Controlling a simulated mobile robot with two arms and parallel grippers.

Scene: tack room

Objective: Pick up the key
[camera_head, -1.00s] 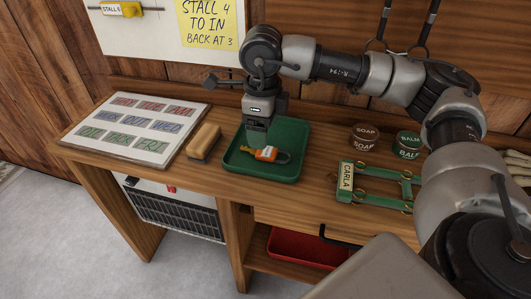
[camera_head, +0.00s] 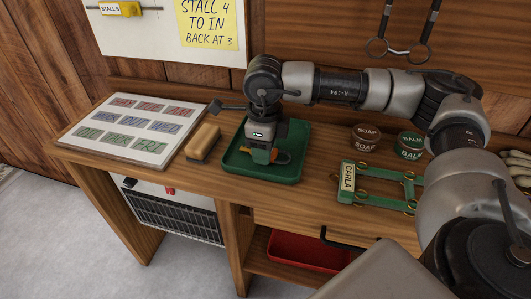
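The key (camera_head: 245,150) lies in a green tray (camera_head: 292,136) on the wooden bench, with an orange piece that has a dark loop (camera_head: 284,158) beside it. Only their ends show now, because my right gripper covers the middle. My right gripper (camera_head: 261,158) points down into the tray, right over the key and orange piece. Its fingertips are hard to make out, so I cannot tell whether they are open or closed, or touching the key. My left gripper is out of view.
A tan brush or block (camera_head: 203,141) and a white label board (camera_head: 133,132) lie left of the tray. Soap (camera_head: 366,137) and balm (camera_head: 411,145) tins and a green halter with a CARLA plate (camera_head: 348,178) lie to its right. A red bin (camera_head: 305,249) sits below.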

